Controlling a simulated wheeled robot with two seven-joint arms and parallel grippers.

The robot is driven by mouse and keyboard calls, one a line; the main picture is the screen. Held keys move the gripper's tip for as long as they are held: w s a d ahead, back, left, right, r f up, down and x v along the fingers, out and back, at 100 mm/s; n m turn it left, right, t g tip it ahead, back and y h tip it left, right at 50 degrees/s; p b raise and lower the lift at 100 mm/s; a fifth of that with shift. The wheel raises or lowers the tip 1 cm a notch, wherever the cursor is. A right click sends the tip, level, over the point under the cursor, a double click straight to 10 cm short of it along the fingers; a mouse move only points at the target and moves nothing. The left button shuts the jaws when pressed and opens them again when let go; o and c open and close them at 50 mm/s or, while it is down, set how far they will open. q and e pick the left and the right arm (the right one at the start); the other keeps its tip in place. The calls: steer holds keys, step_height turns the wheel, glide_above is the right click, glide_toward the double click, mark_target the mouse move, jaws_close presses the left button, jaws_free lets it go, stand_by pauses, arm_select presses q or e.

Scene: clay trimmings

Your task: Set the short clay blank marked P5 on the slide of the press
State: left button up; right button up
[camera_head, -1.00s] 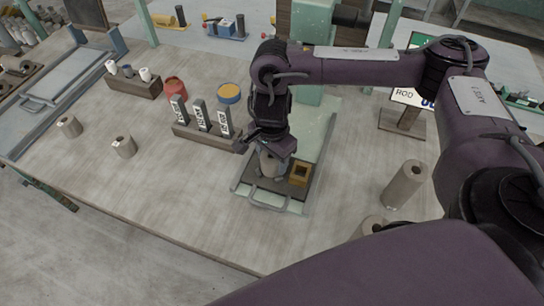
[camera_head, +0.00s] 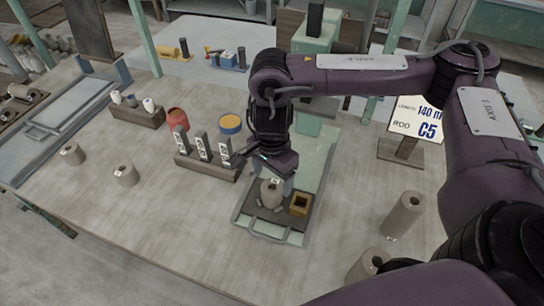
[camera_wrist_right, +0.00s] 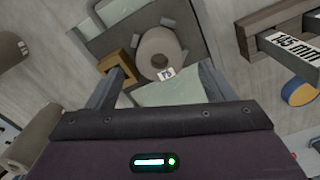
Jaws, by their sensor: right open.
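A short grey clay blank (camera_head: 271,194) with a hole in its top stands upright on the dark plate of the press slide (camera_head: 262,227), beside a hollow ochre block (camera_head: 300,203). The right wrist view also shows this blank (camera_wrist_right: 160,47); its small white label is hard to read. My right gripper (camera_head: 277,168) is just above the blank, apart from it. In the wrist view its two fingers (camera_wrist_right: 163,84) are spread wide with nothing between them. My left gripper is not in view.
Two more blanks (camera_head: 72,154) (camera_head: 125,175) stand at the left and two taller ones (camera_head: 403,215) (camera_head: 368,264) at the right. A rack of labelled bars (camera_head: 207,166), a red pot (camera_head: 177,118) and a sign (camera_head: 416,119) stand behind. The table's front left is clear.

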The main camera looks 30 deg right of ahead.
step_height(320, 180, up, 6)
steer(key=shift+r+p, duration=0.15)
steer(key=shift+p, duration=0.15)
steer(key=shift+s, duration=0.1)
stand_by(0.5)
